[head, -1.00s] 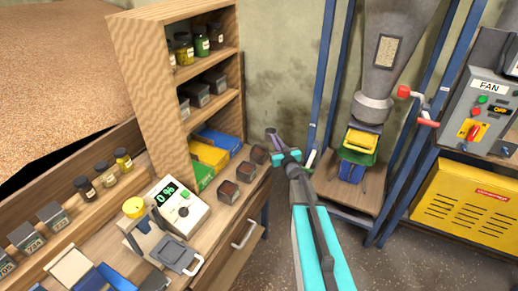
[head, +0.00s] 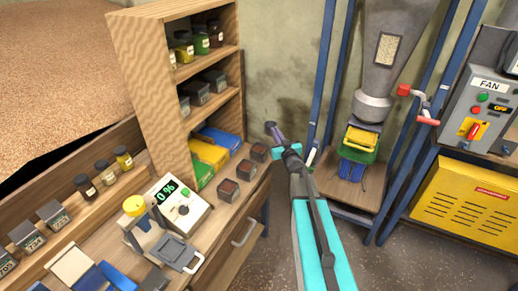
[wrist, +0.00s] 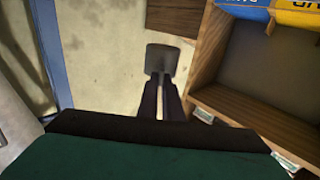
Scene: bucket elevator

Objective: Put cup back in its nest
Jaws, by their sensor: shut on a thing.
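My gripper (head: 272,131) is raised beyond the right end of the desk, in the middle of the head view. In the wrist view its dark fingers (wrist: 160,98) are shut on a small grey, squarish cup (wrist: 161,58). The cup is held in the air, with the pale wall behind it. In the head view the cup is only a small dark shape at the fingertips. I cannot pick out the cup's nest.
A wooden shelf unit (head: 150,70) with jars and boxes stands left of my gripper. A scale reading 0 % (head: 182,207) sits on the desk (head: 225,222). Blue posts (head: 318,100), a grey hopper (head: 378,75) and a fan panel (head: 490,100) stand to the right.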

